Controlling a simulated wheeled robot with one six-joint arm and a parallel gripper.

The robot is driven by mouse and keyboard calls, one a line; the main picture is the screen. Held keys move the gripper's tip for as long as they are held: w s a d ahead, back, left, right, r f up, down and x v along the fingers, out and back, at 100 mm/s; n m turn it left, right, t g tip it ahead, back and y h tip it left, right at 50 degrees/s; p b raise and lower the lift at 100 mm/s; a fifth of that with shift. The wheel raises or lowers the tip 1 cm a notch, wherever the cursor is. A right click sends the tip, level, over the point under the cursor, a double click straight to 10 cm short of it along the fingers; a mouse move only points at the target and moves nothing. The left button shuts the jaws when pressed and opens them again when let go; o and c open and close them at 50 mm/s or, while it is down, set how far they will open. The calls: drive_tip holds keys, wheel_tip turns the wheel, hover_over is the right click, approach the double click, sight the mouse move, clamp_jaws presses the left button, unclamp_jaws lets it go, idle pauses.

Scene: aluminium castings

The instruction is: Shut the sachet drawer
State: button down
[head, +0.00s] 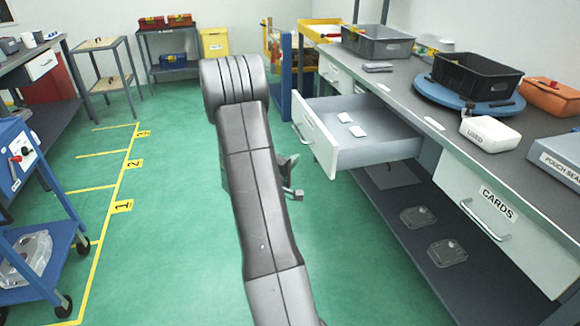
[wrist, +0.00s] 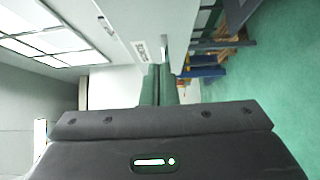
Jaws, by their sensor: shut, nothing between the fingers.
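The sachet drawer (head: 370,148) stands pulled out from under the grey bench on the right in the head view. Its pale front (head: 315,136) with a handle faces left. Two small white sachets (head: 351,124) lie on its floor. My gripper (head: 294,190) shows partly behind my arm, low and left of the drawer front, and apart from it in the picture. It is shut and empty.
The bench holds a grey crate (head: 378,42), a black crate (head: 478,75) on a blue turntable (head: 425,92), and a white USED box (head: 490,135). The cards drawer (head: 515,220) below is shut. A blue trolley (head: 30,240) stands left. Green floor (head: 170,220) between is clear.

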sight(318, 146)
drive_tip(key=w+d+b, duration=0.1)
drive_tip(key=w+d, duration=0.4)
drive_tip(key=shift+w+d, duration=0.1)
drive_tip(key=shift+w, duration=0.05)
drive_tip(key=shift+w+d, duration=0.15)
drive_tip(key=shift+d, duration=0.3)
drive_tip(key=w+d+b, duration=0.1)
drive_tip(key=w+d, duration=0.2)
drive_tip(key=d, duration=0.7)
drive_tip(key=w+d+b, duration=0.1)
drive_tip(key=w+d, duration=0.2)
drive_tip(key=d, duration=0.7)
drive_tip(key=w+d+b, duration=0.1)
drive_tip(key=w+d, duration=0.2)
drive_tip(key=d, duration=0.7)
drive_tip(key=shift+w+d, duration=0.2)
drive_tip(key=shift+w, duration=0.2)
drive_tip(key=shift+w+d, duration=0.15)
drive_tip(key=shift+d, duration=0.35)
drive_tip(key=shift+r, duration=0.15)
drive_tip(key=shift+d+r, duration=0.1)
drive_tip(key=shift+b, duration=0.35)
